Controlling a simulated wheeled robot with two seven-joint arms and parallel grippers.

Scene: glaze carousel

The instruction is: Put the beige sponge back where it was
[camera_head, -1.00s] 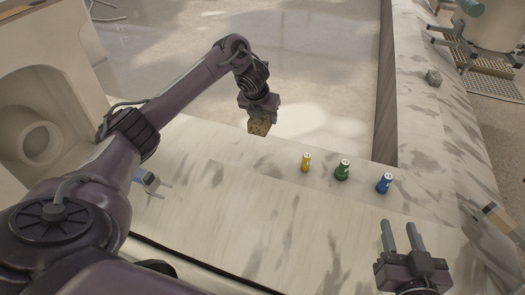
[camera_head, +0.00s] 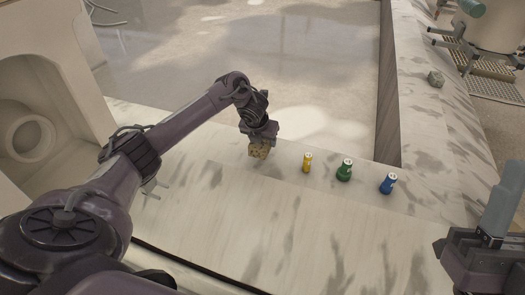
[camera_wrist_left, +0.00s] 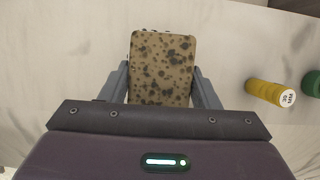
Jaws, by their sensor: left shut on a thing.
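The beige sponge (camera_head: 259,150) is a speckled block with dark spots. My left gripper (camera_head: 260,143) is shut on it and holds it at the far edge of the pale counter, left of the yellow bottle. In the left wrist view the sponge (camera_wrist_left: 162,68) sits between the two grey fingers. I cannot tell whether its underside touches the counter.
A yellow bottle (camera_head: 307,162), a green bottle (camera_head: 344,170) and a blue bottle (camera_head: 388,183) stand in a row on the counter (camera_head: 230,220). A small grey-green block (camera_head: 435,79) lies on the right-hand counter. The counter's near middle is clear.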

